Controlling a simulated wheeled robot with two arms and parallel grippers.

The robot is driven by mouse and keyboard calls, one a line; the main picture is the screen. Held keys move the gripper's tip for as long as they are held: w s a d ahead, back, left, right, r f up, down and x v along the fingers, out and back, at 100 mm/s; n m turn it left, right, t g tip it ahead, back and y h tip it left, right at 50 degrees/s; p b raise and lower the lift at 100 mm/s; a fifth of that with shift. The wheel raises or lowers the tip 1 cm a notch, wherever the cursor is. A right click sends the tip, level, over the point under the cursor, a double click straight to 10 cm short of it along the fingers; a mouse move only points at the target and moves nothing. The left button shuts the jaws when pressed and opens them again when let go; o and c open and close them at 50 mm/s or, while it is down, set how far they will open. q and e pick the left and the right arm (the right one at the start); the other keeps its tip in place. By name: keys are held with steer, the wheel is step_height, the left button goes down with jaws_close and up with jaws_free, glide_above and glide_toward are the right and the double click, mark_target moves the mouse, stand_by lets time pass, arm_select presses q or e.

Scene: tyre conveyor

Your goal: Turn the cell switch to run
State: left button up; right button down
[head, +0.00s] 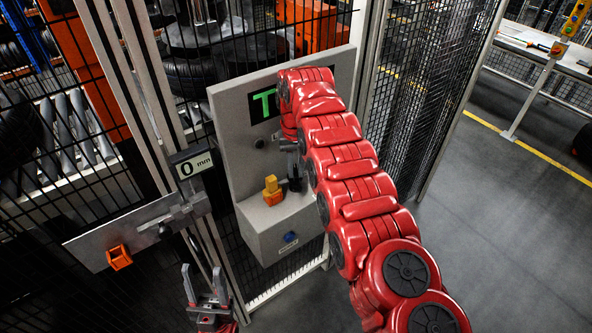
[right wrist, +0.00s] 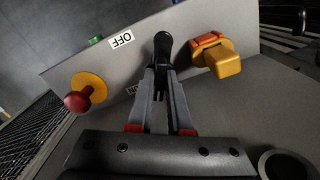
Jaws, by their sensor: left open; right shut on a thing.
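The cell switch is a black handle (right wrist: 163,43) on the grey control box (head: 262,232). In the right wrist view a white OFF label (right wrist: 121,40) appears upside down left of the handle. A second label beside the fingers is partly hidden. My right gripper (right wrist: 161,75) is shut on the black handle, with one finger on each side. In the head view the handle (head: 295,184) shows below my right gripper, partly covered by my red right arm. My left gripper (head: 205,284) is open and empty, low and left of the box.
A yellow-orange knob (head: 272,190) sits beside the handle. A red mushroom button on a yellow base (right wrist: 80,97) and a green part (right wrist: 95,41) are also on the box. A blue button (head: 290,237) is on its front.

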steer(key=m+p, duration=0.1)
steer(key=m, duration=0.3)
steer(key=shift+a, duration=0.1)
steer(key=shift+m+p, duration=0.35)
steer(key=shift+m, duration=0.75)
steer(key=shift+f, duration=0.1)
steer(key=c, duration=0.8)
jaws_free()
steer(key=shift+s, duration=0.1)
steer(key=shift+c, duration=0.2)
